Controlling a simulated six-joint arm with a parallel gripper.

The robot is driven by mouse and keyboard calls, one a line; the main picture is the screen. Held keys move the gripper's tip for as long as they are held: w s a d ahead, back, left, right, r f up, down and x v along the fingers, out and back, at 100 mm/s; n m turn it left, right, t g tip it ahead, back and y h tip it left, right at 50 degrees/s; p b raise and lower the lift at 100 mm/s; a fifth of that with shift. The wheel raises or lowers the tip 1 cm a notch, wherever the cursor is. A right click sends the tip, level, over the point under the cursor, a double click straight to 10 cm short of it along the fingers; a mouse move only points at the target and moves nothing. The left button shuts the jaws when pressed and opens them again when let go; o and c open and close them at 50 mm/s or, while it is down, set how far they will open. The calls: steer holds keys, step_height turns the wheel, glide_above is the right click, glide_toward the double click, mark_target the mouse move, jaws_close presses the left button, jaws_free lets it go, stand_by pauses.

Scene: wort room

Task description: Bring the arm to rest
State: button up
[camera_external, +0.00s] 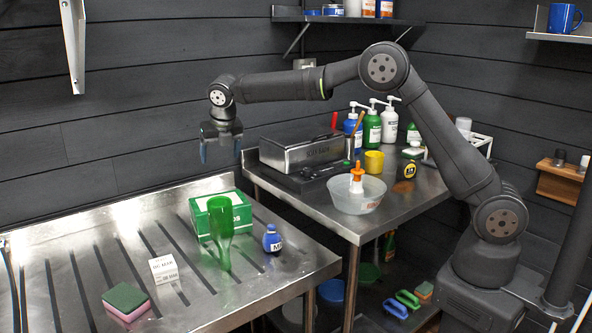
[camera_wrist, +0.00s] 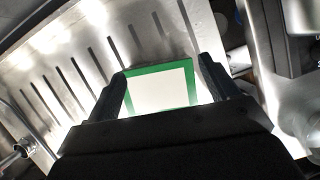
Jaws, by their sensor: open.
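My gripper (camera_external: 220,150) hangs from my raised arm with its fingers pointing down, above the back of the steel draining table (camera_external: 75,235). It is open and nothing is between the fingers. In the wrist view my gripper (camera_wrist: 163,85) shows two dark fingers spread apart. Below and beyond them lies the top of the green and white box (camera_wrist: 160,87). In the external view that green box (camera_external: 240,220) stands on the table, lower than my gripper and clear of it.
A green upside-down bottle (camera_external: 221,230), a blue bottle (camera_external: 272,240), a white box (camera_external: 163,269) and a sponge (camera_external: 126,302) stand on the draining table. The right table holds a steel case (camera_external: 300,150), a bowl (camera_external: 357,196) and pump bottles (camera_external: 372,128). A wall shelf (camera_external: 345,20) is above.

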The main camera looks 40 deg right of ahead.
steer(key=w+d+r+m, duration=0.1)
steer(key=d+r+m, duration=0.1)
steer(key=d, duration=0.7)
steer(key=w+d+r+m+h, duration=0.1)
steer(key=w+d+r+m, duration=0.1)
steer(key=d, duration=0.7)
steer(key=w+d+r+m+g+h, duration=0.1)
steer(key=d+r, duration=0.1)
steer(key=d, duration=0.7)
steer(key=shift+w+d+m, duration=0.15)
steer(key=shift+w+m, duration=0.05)
steer(key=shift+m, duration=0.2)
